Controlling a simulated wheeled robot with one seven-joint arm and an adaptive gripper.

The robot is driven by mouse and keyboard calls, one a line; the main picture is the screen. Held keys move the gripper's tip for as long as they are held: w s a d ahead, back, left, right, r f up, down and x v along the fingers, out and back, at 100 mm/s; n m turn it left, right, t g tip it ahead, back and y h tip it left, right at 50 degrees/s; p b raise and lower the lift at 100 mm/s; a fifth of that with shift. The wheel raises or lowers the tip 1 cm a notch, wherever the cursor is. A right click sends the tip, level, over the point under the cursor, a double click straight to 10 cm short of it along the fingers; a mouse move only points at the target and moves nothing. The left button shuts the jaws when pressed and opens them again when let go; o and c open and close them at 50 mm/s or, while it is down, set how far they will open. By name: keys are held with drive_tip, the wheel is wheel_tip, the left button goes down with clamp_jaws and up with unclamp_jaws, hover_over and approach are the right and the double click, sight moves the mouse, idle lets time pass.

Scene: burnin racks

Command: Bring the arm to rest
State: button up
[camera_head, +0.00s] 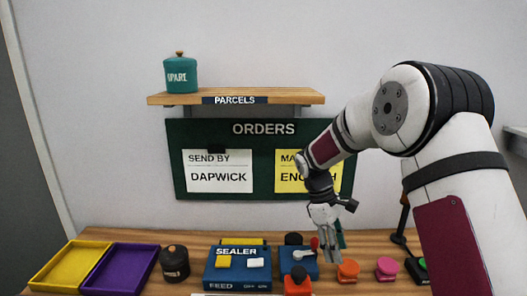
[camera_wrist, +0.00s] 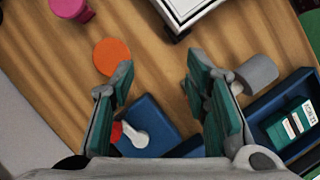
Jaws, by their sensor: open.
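My arm reaches in from the right in the head view, bent at a white elbow, with the forearm pointing down and left. My gripper (camera_head: 327,232) hangs fingers down above the workbench (camera_head: 140,238), over the area right of the blue sealer (camera_head: 232,270). In the wrist view my gripper (camera_wrist: 165,92) shows two teal-padded fingers spread well apart, with nothing between them but bench surface below. An orange round knob (camera_wrist: 112,56) lies beyond the left fingertip, and a blue block with a red and white lever (camera_wrist: 135,135) is below the fingers.
A yellow tray (camera_head: 68,265) and a purple tray (camera_head: 122,268) sit at the left, beside a dark jar (camera_head: 174,262). A pink knob (camera_head: 387,268) stands right of the gripper. Behind are the orders board (camera_head: 260,184) and a shelf (camera_head: 285,97) bearing a teal jar (camera_head: 180,75).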

drive_tip(key=s+d+r+m+t+y, duration=0.1)
drive_tip(key=s+r+m+t, duration=0.3)
drive_tip(key=s+r, duration=1.1)
drive_tip(key=s+r+m+t+y, duration=0.2)
drive_tip(key=s+m, duration=0.4)
drive_tip(key=s, duration=1)
drive_tip(key=shift+s+a+r+m+t+y, duration=0.3)
drive_tip(key=shift+s+t, duration=0.05)
drive_tip(key=shift+t, duration=0.15)
